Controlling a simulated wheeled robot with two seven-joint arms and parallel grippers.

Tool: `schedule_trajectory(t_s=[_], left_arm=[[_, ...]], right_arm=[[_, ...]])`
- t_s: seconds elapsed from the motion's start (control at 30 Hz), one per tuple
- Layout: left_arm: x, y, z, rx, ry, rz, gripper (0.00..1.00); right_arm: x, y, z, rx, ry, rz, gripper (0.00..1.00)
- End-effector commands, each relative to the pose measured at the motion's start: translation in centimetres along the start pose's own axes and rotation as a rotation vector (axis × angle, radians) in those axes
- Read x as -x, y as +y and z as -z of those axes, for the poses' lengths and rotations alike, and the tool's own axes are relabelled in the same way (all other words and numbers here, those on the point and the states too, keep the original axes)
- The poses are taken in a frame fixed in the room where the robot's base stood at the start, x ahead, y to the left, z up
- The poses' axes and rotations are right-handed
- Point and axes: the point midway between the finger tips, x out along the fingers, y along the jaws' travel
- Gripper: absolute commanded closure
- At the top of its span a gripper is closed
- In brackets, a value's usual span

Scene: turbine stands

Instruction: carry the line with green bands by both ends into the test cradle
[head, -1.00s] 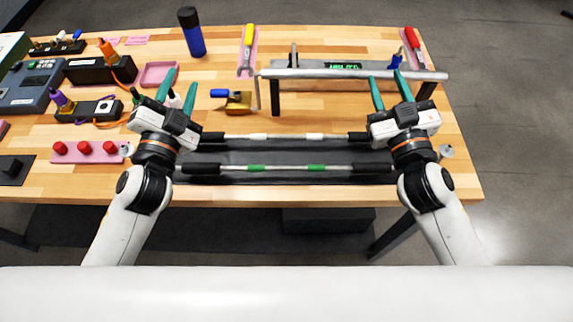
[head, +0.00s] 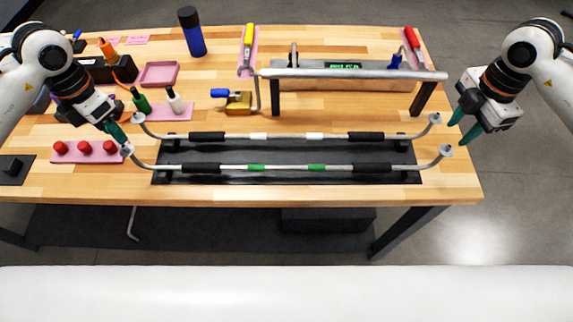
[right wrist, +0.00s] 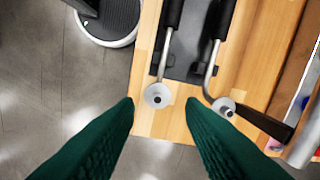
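The line with green bands (head: 285,168) is a grey tube with dark grips and upturned, flanged ends. It lies at the front of a dark rack (head: 290,180). My left gripper (head: 119,136) is beside its left flange; the fingers overlap, so their opening and any contact are unclear. My right gripper (head: 463,128) is open and empty, just right of the line's right flange. In the right wrist view that flange (right wrist: 157,96) shows between the spread fingertips (right wrist: 160,103). A raised grey rail with a green display (head: 343,65) behind may be the test cradle.
A similar line with white bands (head: 287,136) lies parallel just behind; its right flange is close to my right gripper. A yellow-and-blue tool (head: 238,100), two small bottles (head: 160,102) and red knobs (head: 85,148) stand left. The table's front right corner is bare.

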Motion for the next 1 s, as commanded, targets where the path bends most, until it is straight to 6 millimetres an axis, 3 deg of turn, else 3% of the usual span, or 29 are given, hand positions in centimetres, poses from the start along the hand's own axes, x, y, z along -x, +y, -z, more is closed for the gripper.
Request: schedule_trajectory(t_s=[0.47, 1.0], left_arm=[[-0.6, -0.4, -0.5, 0.007, -0.022, 0.013, 0.64], [-9.8, -0.5, -0.6, 0.006, -0.021, 0.011, 0.64]], right_arm=[[-0.6, 0.3, 0.6, -0.018, 0.021, -0.015, 0.64], [-9.8, 0.4, 0.7, -0.016, 0.018, -0.014, 0.64]])
